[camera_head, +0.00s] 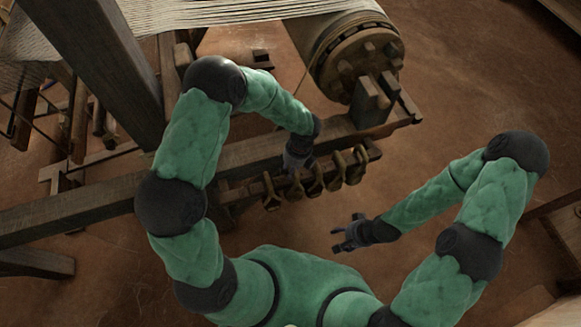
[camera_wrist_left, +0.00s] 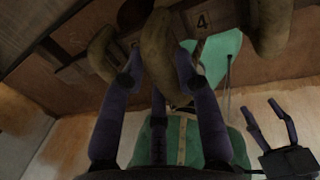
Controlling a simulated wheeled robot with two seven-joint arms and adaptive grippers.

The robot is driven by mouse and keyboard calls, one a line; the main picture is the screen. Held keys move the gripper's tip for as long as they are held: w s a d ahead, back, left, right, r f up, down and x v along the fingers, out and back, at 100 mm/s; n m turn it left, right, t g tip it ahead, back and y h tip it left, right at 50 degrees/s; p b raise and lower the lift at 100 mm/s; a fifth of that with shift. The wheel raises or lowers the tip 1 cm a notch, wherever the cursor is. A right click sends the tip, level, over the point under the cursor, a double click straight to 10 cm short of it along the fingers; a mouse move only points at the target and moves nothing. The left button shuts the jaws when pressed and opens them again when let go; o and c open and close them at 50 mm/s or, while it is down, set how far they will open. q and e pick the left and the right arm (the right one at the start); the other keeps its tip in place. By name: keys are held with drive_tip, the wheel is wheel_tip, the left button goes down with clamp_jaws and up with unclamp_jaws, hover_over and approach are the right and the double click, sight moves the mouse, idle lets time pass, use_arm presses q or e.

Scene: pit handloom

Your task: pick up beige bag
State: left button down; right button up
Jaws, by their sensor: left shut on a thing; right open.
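Several beige-brown, loop-shaped things hang in a row from a wooden rail beside the loom; they look like the bags, but their exact shape is hard to tell. My left gripper (camera_head: 293,160) reaches down to the rail from above. In the left wrist view its dark fingers (camera_wrist_left: 158,75) are closed around the lower part of one beige bag (camera_wrist_left: 158,50), near the number 4. The bag still appears to be at the rail. My right gripper (camera_head: 348,236) is open and empty, right of and below the row; it also shows in the left wrist view (camera_wrist_left: 270,125).
The wooden rail (camera_head: 235,192) lies along a long loom beam (camera_head: 80,205). A large roller (camera_head: 345,50) with a bolted end stands behind. A thick post (camera_head: 105,65) rises at the left. Open brown floor (camera_head: 460,80) lies to the right.

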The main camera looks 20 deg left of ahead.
use_arm(q)
drive_tip(key=s+d+p, duration=0.3)
drive_tip(key=s+d, duration=0.6)
drive_tip(key=s, duration=0.5)
drive_tip(key=shift+s+d, duration=0.25)
drive_tip(key=shift+d, duration=0.1)
drive_tip(key=shift+w, duration=0.1)
